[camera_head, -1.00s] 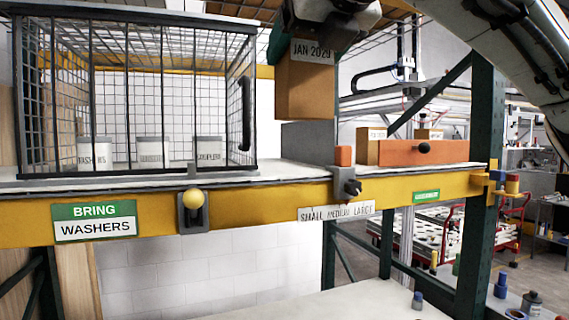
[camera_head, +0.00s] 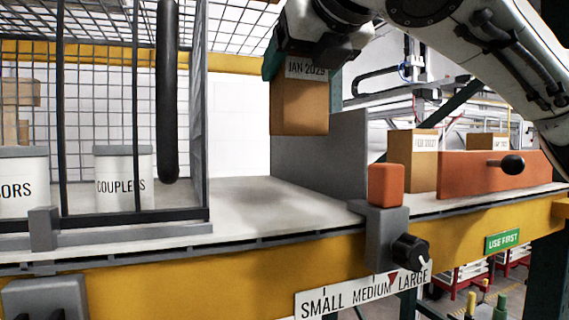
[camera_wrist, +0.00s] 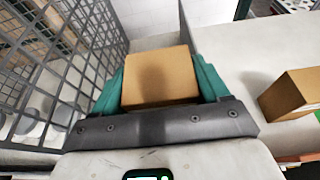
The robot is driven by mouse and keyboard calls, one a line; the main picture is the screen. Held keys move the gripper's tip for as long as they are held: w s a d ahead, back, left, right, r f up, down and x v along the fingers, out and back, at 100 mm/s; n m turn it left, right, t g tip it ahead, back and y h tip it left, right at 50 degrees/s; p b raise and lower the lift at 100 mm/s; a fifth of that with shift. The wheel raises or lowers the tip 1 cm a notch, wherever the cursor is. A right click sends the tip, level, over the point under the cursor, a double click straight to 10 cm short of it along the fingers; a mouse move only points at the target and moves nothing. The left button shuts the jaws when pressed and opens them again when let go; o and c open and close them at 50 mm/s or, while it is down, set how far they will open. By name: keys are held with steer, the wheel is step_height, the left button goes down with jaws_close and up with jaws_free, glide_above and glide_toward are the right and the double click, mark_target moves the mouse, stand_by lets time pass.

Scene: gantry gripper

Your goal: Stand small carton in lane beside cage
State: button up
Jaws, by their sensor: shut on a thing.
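My gripper (camera_head: 298,66) is shut on a small brown carton (camera_head: 300,108) with a label reading JAN and a year. It holds the carton upright above the shelf, with a gap below. The bare white lane (camera_head: 235,205) lies between the wire cage (camera_head: 200,110) and a grey upright divider (camera_head: 345,155). In the wrist view the carton (camera_wrist: 158,72) sits between two teal fingers, with the cage mesh (camera_wrist: 85,50) at left, apart from it. The carton's underside is hidden there.
Labelled tubs, one reading COUPLERS (camera_head: 124,178), stand inside the cage. At the shelf's front edge are an orange block (camera_head: 386,185) and a black knob (camera_head: 410,250) over a SMALL MEDIUM LARGE scale.

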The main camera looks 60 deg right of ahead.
mark_target(307, 127)
step_height(307, 127, down, 5)
steer(key=b, duration=0.2)
steer(key=shift+b, duration=0.35)
steer(key=shift+a+f+b, duration=0.1)
steer(key=shift+f+b, duration=1.85)
steer(key=shift+f, duration=0.05)
steer(key=shift+f, duration=0.1)
steer(key=shift+f, duration=0.15)
steer(key=o, duration=1.1)
